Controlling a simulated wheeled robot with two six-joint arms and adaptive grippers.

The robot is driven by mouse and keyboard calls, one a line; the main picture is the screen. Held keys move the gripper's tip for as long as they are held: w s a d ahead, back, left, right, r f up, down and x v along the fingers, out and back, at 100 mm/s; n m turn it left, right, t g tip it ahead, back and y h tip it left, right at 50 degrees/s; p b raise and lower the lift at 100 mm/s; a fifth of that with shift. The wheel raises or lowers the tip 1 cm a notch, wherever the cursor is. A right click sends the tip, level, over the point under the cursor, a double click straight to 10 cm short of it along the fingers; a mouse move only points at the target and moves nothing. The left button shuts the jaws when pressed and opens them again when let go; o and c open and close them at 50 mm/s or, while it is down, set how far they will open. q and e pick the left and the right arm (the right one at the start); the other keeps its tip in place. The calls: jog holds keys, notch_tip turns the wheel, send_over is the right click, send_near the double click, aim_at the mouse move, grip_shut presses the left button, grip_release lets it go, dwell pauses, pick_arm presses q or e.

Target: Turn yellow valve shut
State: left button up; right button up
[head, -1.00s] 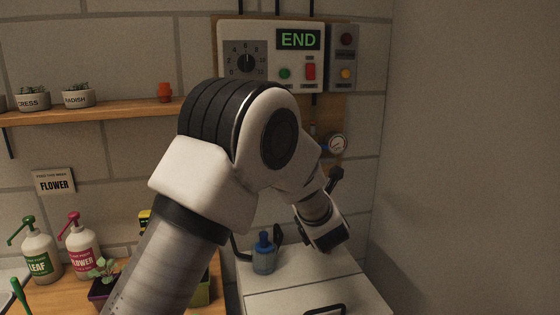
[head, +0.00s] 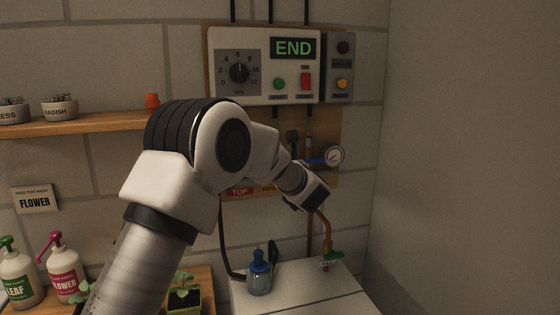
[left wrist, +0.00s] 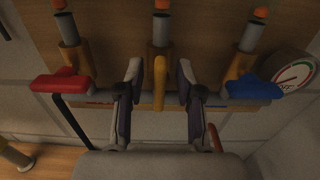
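The yellow valve handle (left wrist: 160,82) hangs straight down on its pipe in the middle of the left wrist view. My left gripper (left wrist: 158,85) is open, with one finger on each side of the yellow handle and a visible gap to both. In the head view my left arm hides the yellow handle and most of the gripper. A red handle (left wrist: 62,82) points sideways at the left, and a blue handle (left wrist: 255,92) points sideways at the right. My right gripper is in neither view.
A round gauge (head: 332,156) is right of the valves, below a control box (head: 265,88) reading END. A blue-capped bottle (head: 259,277) stands on the white cabinet top (head: 305,290). A shelf with pots (head: 80,122) is at left. Room to the right is clear.

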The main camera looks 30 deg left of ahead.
pick_arm(q)
grip_shut()
jog(key=shift+f+m, duration=0.1)
jog(key=shift+m, duration=0.2)
jog(key=shift+f+m+b, duration=0.1)
jog(key=shift+m+b, duration=1)
jog(key=shift+m, duration=0.4)
jog(key=shift+w+d+m, duration=0.1)
jog(key=shift+m, duration=0.8)
jog(key=m, duration=0.2)
jog(key=shift+m+b, duration=0.3)
jog(key=shift+m, duration=0.1)
jog(key=m+p, duration=0.1)
jog(key=m, duration=0.3)
jog(key=m+p, duration=0.1)
jog(key=m, duration=0.4)
jog(key=shift+w+d+f+m+p, duration=0.1)
jog(key=shift+w+f+m+p, duration=0.05)
jog(key=shift+m+p, duration=0.2)
